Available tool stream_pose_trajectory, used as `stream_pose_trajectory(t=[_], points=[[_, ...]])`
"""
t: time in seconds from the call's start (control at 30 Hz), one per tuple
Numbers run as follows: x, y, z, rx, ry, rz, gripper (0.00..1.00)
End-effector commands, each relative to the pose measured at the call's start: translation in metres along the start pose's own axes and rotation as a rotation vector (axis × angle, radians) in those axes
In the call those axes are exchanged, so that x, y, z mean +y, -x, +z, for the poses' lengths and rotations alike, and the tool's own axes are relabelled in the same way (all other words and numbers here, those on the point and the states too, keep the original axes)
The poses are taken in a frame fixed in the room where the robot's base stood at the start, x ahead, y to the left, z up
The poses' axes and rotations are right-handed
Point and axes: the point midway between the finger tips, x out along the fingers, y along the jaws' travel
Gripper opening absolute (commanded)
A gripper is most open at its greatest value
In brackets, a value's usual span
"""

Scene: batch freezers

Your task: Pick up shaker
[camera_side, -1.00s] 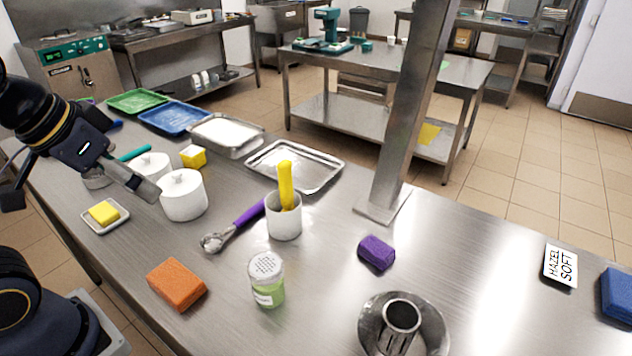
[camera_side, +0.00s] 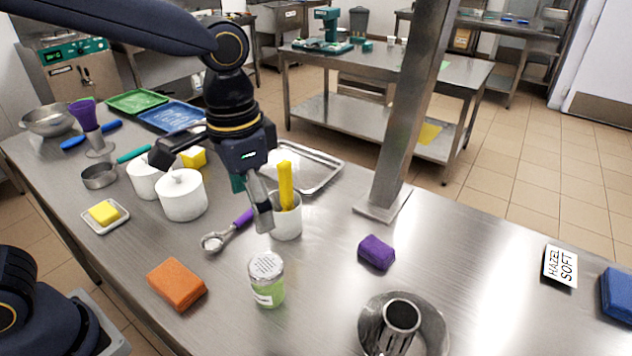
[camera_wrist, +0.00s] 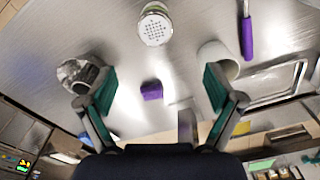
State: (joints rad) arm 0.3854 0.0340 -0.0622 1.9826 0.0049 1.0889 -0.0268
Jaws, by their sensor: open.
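The shaker (camera_side: 266,280) stands upright on the steel table in the side view, with a perforated metal lid and a green lower part. In the wrist view its lid (camera_wrist: 155,27) shows from above at the top centre, beyond my fingertips. My gripper (camera_side: 258,212) is above the table, just behind the shaker, in front of the white cup (camera_side: 286,226) in the side view. In the wrist view my gripper (camera_wrist: 155,85) has its two fingers wide apart with nothing held between them.
The white cup holds a yellow-handled tool (camera_side: 286,184). A purple-handled scoop (camera_side: 213,242), orange block (camera_side: 177,284), purple block (camera_side: 377,252) and round metal piece (camera_side: 370,310) surround the shaker. A steel post (camera_side: 405,120) stands behind.

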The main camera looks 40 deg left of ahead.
Motion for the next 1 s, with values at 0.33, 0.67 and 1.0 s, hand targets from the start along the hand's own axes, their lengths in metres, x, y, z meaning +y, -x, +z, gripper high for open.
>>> stream_pose_trajectory(t=[0.33,0.67,1.0], points=[[0.012,-0.063,0.004,-0.044,-0.036,0.002,0.91],[0.011,-0.123,0.006,-0.039,-0.035,0.002,0.91],[0.009,-0.163,0.005,-0.041,-0.034,0.002,0.91]])
